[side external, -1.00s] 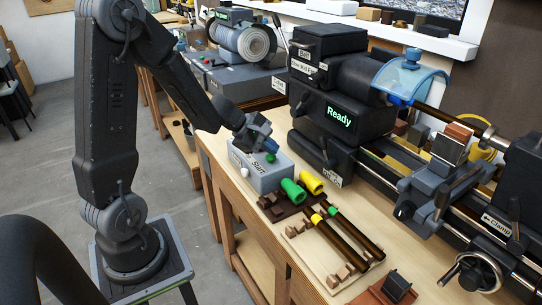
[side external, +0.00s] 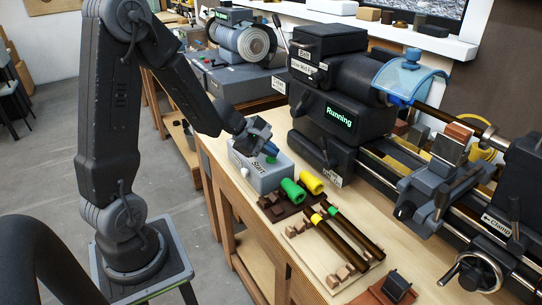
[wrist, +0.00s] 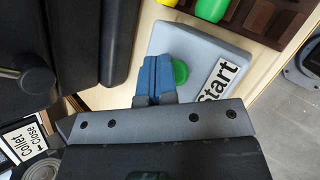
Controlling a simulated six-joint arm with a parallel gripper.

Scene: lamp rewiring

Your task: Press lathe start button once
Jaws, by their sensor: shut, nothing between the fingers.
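The grey start box (side external: 262,178) with a "Start" label sits on the bench's near edge, left of the lathe (side external: 345,75). Its round green button (side external: 271,159) is on top and partly hidden by my gripper. My gripper (side external: 271,149) is shut and empty, its blue fingertips right at the button. In the wrist view, my gripper's blue fingers (wrist: 156,68) overlap the left side of the green button (wrist: 180,72). I cannot tell whether they touch it. The lathe's display (side external: 339,117) reads "Running" in green.
Green (side external: 292,191) and yellow (side external: 311,182) cylinders lie just right of the start box. Dark rods (side external: 350,232) rest on wooden supports in front. The lathe body stands close behind the box. A grey machine with a coiled roll (side external: 245,45) is at the back.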

